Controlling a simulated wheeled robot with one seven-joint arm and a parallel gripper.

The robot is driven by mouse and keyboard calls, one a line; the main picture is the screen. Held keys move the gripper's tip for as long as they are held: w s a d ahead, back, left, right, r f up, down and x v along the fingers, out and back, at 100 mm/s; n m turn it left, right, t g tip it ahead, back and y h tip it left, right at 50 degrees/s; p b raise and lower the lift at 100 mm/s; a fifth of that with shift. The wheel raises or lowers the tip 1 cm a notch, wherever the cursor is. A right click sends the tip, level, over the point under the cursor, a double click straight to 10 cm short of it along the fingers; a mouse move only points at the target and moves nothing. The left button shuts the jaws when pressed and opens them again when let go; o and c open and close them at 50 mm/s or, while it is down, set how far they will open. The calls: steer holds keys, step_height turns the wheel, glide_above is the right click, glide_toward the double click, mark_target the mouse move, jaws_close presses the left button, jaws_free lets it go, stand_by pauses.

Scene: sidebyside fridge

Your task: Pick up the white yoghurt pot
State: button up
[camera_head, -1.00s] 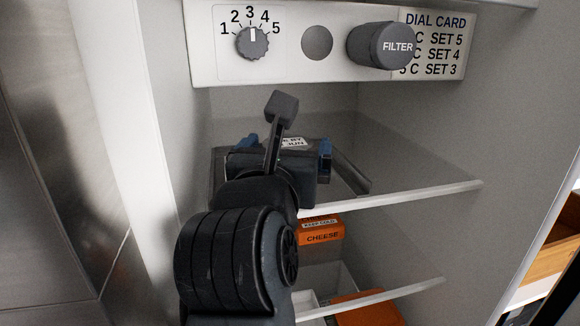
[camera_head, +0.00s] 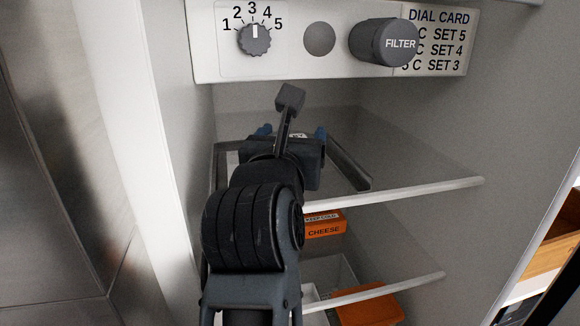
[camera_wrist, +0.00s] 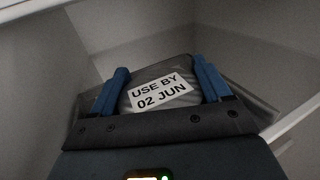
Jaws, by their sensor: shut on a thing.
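My gripper (camera_head: 292,131) is over the upper shelf of the fridge, seen from behind in the head view. In the wrist view, its two blue fingers (camera_wrist: 161,67) are shut on a rounded pot top (camera_wrist: 133,105) with a white label reading "USE BY 02 JUN" (camera_wrist: 160,92). The pot's sides and base are hidden, and its top looks greyish in the dim light. In the head view my gripper hides nearly all of it; only a scrap of the label shows. I cannot tell whether the pot touches what is under it.
A dark-rimmed tray (camera_head: 350,168) lies on the upper shelf (camera_head: 420,192). An orange cheese box (camera_head: 324,230) is below, with another orange box (camera_head: 370,309) lower down. A panel with a dial (camera_head: 254,38) and filter knob (camera_head: 388,43) hangs above. The shelf's right side is clear.

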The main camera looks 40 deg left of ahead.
steer(key=shift+c, duration=1)
steer(key=shift+r, duration=0.1)
steer(key=shift+r, duration=0.45)
steer(key=shift+d+r+b, duration=0.2)
steer(key=shift+r, duration=0.4)
steer(key=shift+d+r+b, duration=0.15)
steer(key=shift+r, duration=0.45)
steer(key=shift+s+d+p, duration=0.15)
steer(key=shift+s+d, duration=0.8)
steer(key=shift+d, duration=1.8)
steer(key=shift+s+d+p, duration=0.1)
steer(key=shift+s+d, duration=0.85)
steer(key=shift+d, duration=1.75)
steer(key=shift+s+d+p, duration=0.15)
steer(key=shift+s+d, duration=0.8)
steer(key=shift+d, duration=1.8)
